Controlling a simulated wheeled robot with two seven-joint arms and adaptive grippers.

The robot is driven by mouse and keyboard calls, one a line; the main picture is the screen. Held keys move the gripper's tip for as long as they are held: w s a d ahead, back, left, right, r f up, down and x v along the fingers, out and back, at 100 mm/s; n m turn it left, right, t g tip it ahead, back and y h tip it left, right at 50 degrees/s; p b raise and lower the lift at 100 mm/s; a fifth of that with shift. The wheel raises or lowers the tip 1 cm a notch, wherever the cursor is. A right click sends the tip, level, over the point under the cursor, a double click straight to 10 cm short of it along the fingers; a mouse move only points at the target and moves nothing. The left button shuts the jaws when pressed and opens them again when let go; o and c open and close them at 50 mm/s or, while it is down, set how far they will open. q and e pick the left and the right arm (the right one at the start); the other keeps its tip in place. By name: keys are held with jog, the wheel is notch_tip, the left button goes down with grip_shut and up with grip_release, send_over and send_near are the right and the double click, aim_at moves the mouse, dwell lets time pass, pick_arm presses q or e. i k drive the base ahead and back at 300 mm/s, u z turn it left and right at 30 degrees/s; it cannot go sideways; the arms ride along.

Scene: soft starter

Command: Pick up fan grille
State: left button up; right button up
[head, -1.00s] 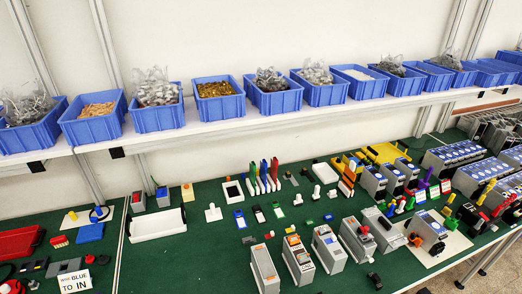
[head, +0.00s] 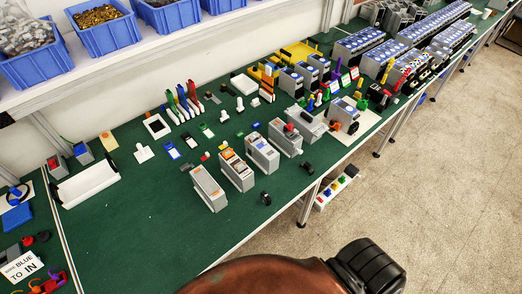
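I cannot tell for certain which part is the fan grille. A small black round part (head: 265,198) stands near the front edge of the green table, in front of the grey modules. Another small dark part (head: 308,168) lies to its right, also near the edge. Both are too small to make out a grille pattern. Neither of my grippers shows in the head view. Only a copper-coloured and black part of my own body shows at the bottom.
Grey starter modules (head: 208,188) stand in a row on the green table (head: 140,232). A white tray (head: 88,186) lies at the left. Blue bins (head: 105,35) fill the shelf above. The table's front left area is clear. Open floor (head: 440,190) lies at the right.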

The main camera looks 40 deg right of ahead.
aim_at(306, 165)
jog(key=z, duration=1.15)
jog(key=k, duration=1.3)
jog(key=u, duration=0.05)
jog(key=i, duration=0.6)
jog(key=z, duration=0.6)
jog(key=i, duration=0.8)
jog(key=u, duration=0.25)
